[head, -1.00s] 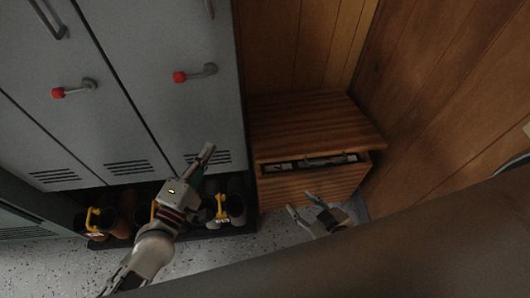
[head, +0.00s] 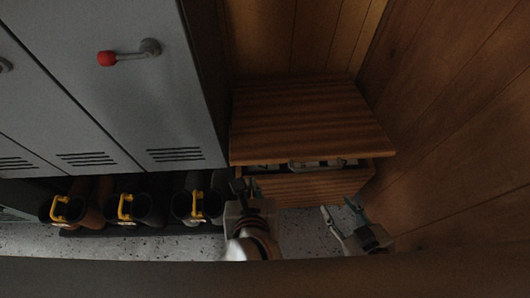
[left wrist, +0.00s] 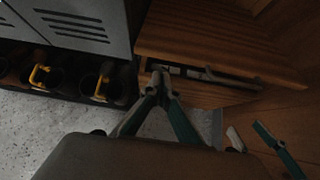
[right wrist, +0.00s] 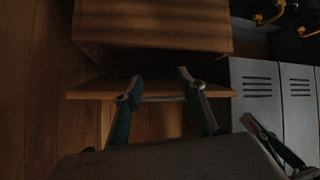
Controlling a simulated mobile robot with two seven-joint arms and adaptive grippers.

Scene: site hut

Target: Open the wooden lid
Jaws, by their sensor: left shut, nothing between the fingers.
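The wooden lid (head: 310,115) tops a low wooden chest (head: 315,188) in the corner. A dark gap with pale contents shows under its front edge, and a grey bar handle (head: 318,163) lies along that gap. The handle also shows in the left wrist view (left wrist: 230,79). My left gripper (head: 238,186) is shut and empty at the chest's front left corner; its fingertips (left wrist: 161,72) meet just left of the handle. I cannot tell if they touch the wood. My right gripper (head: 338,210) is open, low before the chest's front right; its fingers (right wrist: 157,82) are spread apart.
Grey lockers (head: 100,80) with a red-knobbed handle (head: 107,58) stand at the left. Several dark boots with yellow loops (head: 125,207) are below them. A plank wall (head: 450,130) closes the right side. Speckled floor (head: 300,232) is bare in front.

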